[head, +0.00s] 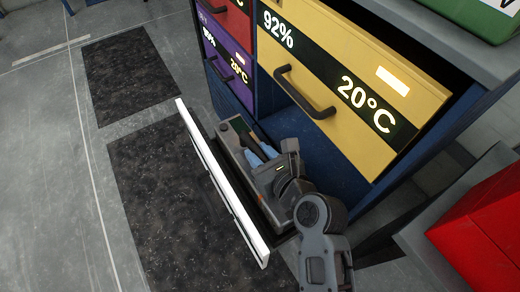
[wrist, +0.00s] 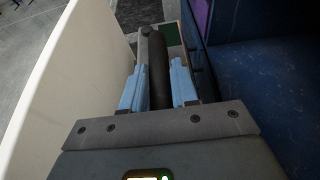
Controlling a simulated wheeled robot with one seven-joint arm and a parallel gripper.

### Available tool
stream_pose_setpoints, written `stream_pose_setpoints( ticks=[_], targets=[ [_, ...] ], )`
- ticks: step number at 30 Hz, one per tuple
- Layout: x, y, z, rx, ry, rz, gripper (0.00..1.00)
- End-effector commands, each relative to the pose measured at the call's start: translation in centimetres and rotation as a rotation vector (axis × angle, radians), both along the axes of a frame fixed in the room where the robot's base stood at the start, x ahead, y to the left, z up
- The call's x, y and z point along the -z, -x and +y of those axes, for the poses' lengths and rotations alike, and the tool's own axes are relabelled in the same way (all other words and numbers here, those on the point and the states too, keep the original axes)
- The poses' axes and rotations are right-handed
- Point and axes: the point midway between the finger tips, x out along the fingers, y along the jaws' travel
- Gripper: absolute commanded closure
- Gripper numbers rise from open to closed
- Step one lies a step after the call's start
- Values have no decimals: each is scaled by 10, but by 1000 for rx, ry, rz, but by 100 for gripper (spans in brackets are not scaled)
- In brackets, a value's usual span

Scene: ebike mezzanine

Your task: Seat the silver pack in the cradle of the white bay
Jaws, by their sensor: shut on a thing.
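The white bay is pulled out low on the cabinet, and its white front panel (head: 222,182) stands upright; the panel also fills the left of the wrist view (wrist: 75,75). The silver pack (head: 229,137) is a long grey body lying lengthwise inside the bay, behind that panel. My gripper (head: 256,150) reaches down into the bay, its blue fingers shut on the pack's dark handle bar (wrist: 158,72). A finger is on each side of the bar. The cradle is hidden under the pack and my gripper; I cannot tell whether the pack rests fully in it.
A yellow drawer (head: 345,75) with a dark handle juts out above the bay, close to my arm. A purple drawer (head: 225,62) and a red drawer (head: 232,18) are at its left. A red box (head: 485,225) stands at right. The floor left of the bay is clear.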

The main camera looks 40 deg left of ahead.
Motion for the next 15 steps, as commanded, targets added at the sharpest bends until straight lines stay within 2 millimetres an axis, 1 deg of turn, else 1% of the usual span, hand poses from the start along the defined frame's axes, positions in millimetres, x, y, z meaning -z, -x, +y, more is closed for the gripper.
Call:
stream_pose_setpoints(
  ticks=[1, 5, 12, 15],
  targets=[
    [-7, -3, 2, 2, -12, -11, 100],
    [-1, -3, 2, 2, -11, -10, 100],
    [24, -3, 2, 3, -9, -9, 100],
    [30, -3, 2, 3, -10, -9, 100]
  ],
)
